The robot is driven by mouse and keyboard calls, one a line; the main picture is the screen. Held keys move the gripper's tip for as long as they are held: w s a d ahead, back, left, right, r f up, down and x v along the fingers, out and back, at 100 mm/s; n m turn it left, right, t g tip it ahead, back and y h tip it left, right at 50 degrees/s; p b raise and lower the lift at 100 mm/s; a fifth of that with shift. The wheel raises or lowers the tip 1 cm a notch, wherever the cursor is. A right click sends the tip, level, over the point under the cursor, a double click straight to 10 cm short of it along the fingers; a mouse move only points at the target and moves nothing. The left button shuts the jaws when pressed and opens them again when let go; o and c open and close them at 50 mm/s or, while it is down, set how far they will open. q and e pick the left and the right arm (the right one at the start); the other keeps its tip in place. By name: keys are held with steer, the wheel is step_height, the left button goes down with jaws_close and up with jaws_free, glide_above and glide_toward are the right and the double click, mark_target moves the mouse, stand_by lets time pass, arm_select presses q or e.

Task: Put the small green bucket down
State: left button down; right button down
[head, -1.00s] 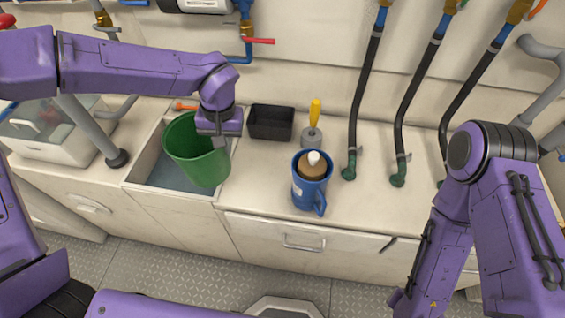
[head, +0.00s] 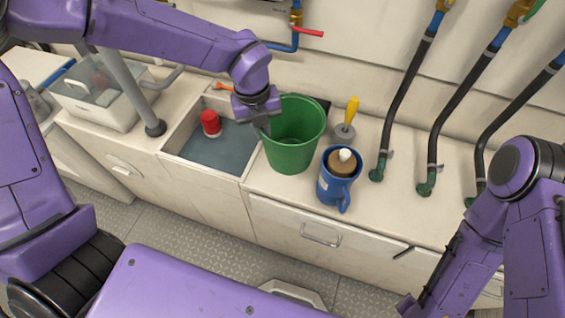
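The green bucket (head: 291,150) is upright at the counter, just right of the sink basin and left of the blue mug. My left gripper (head: 265,125) is at the bucket's left rim and appears shut on it, though the fingertips are partly hidden. I cannot tell whether the bucket's base touches the counter or is slightly above it. My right arm is at the lower right, and its gripper is outside the picture.
The blue mug (head: 334,187) holds a brown, white-tipped item. A yellow-handled tool (head: 349,119) stands behind it. A black bin (head: 322,104) is mostly hidden behind the bucket. The sink (head: 216,148) holds a red-topped object (head: 210,123). Hoses hang at right.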

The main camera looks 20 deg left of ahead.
arm_select(q)
steer(key=n, duration=0.6)
steer(key=shift+r, duration=0.25)
steer(key=shift+s+f+n, duration=0.1)
steer(key=shift+f+n, duration=0.3)
step_height(320, 180, down, 10)
steer(key=p, duration=0.1)
steer(key=shift+r, duration=0.25)
steer(key=c, duration=1.2)
jaws_free()
steer(key=shift+c, duration=0.2)
step_height(320, 180, up, 12)
steer(key=b, duration=0.1)
steer(key=shift+s+a+r, duration=0.15)
steer(key=shift+s+a, duration=0.05)
steer(key=shift+s, duration=0.25)
